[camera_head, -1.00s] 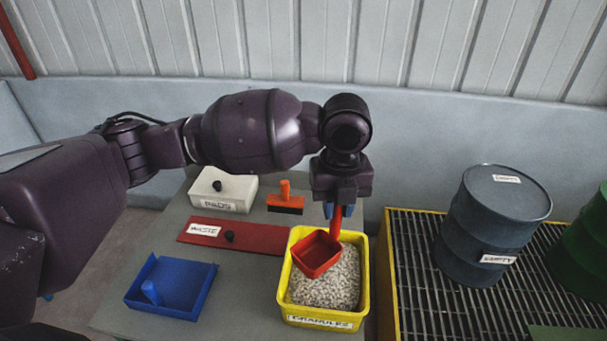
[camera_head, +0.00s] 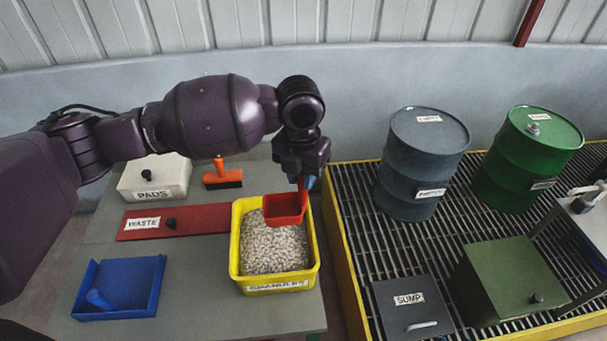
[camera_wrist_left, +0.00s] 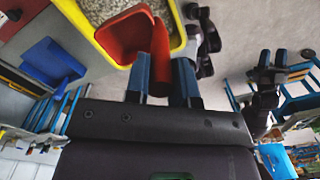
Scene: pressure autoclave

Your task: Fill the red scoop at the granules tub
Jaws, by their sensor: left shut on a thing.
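The red scoop (camera_head: 286,209) is held by its handle in my left gripper (camera_head: 304,182), which is shut on it and points down. The scoop's bowl is at the back right part of the yellow granules tub (camera_head: 236,252), over the pale granules (camera_head: 274,248). I cannot tell whether it touches them. The inside of the scoop (camera_wrist_left: 125,38) looks bare red in the left wrist view. My right gripper (camera_wrist_left: 272,58) shows only at the right of the left wrist view, with its blue fingers apart and nothing between them.
On the grey table are a blue tray (camera_head: 135,285), a red waste lid (camera_head: 190,220), a white pads box (camera_head: 155,177) and an orange-handled brush (camera_head: 222,175). Right of the table, a yellow-edged grating (camera_head: 345,265) carries a grey drum (camera_head: 420,165) and a green drum (camera_head: 527,160).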

